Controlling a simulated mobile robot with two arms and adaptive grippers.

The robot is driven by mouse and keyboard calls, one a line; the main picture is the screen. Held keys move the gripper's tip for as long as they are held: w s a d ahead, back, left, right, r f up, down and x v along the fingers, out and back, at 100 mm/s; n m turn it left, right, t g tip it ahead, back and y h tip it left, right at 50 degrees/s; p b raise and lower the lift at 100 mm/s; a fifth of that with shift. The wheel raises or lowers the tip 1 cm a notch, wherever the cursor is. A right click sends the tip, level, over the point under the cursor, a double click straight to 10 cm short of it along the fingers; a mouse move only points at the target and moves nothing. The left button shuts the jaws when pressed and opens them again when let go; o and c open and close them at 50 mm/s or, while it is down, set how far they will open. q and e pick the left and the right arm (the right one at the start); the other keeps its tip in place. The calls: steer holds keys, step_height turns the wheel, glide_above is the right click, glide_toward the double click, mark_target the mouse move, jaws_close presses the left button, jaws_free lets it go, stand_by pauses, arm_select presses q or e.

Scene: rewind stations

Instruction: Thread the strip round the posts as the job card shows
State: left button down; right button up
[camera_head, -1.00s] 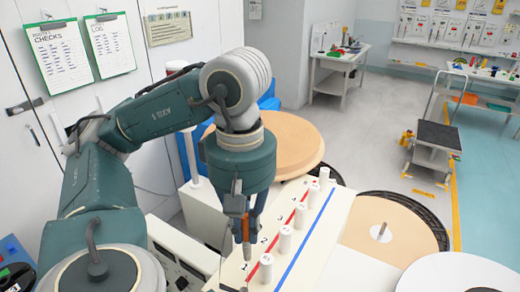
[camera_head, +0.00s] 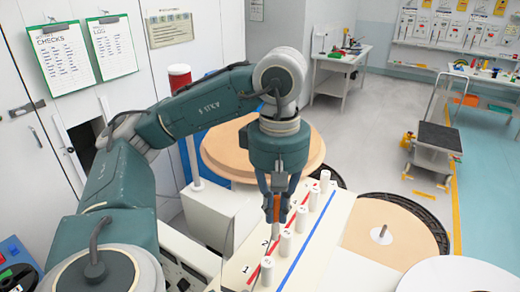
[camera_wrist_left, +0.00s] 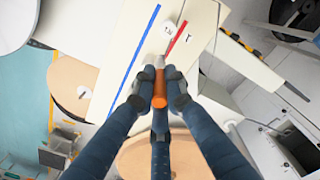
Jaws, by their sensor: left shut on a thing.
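My left gripper (camera_head: 276,208) is shut on an orange cylinder-shaped piece with a pale tip; the piece (camera_wrist_left: 160,88) shows between the fingers in the left wrist view. The gripper points down over the cream board (camera_head: 318,248), on the left side of the row of posts. Several white posts stand in a slanting row, among them a near one (camera_head: 267,268), a middle one (camera_head: 286,243) and a far one (camera_head: 325,178). A red line, a blue line (camera_head: 307,238) and numbers mark the board. I cannot make out the strip clearly. My right gripper is out of view.
A large tan disc (camera_head: 222,160) lies behind the board on the left. Another tan disc (camera_head: 405,235) with a small spindle is to the right, with a white disc (camera_head: 460,275) in front. Clipboards (camera_head: 63,50) and a notice (camera_head: 170,28) hang on the wall; I cannot read a threading diagram.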

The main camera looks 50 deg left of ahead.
arm_select(q)
steer(key=w+d+p, duration=0.2)
steer(key=w+d, duration=0.1)
steer(key=w, duration=0.6)
steer(key=a, duration=1)
steer(key=w+a, duration=0.2)
steer(key=w, duration=0.4)
steer(key=w+d+r, duration=0.1)
steer(key=d+r, duration=0.2)
steer(key=d, duration=5.3)
steer(key=shift+w+d, duration=0.2)
steer(key=shift+d, duration=0.1)
steer(key=shift+f, duration=0.15)
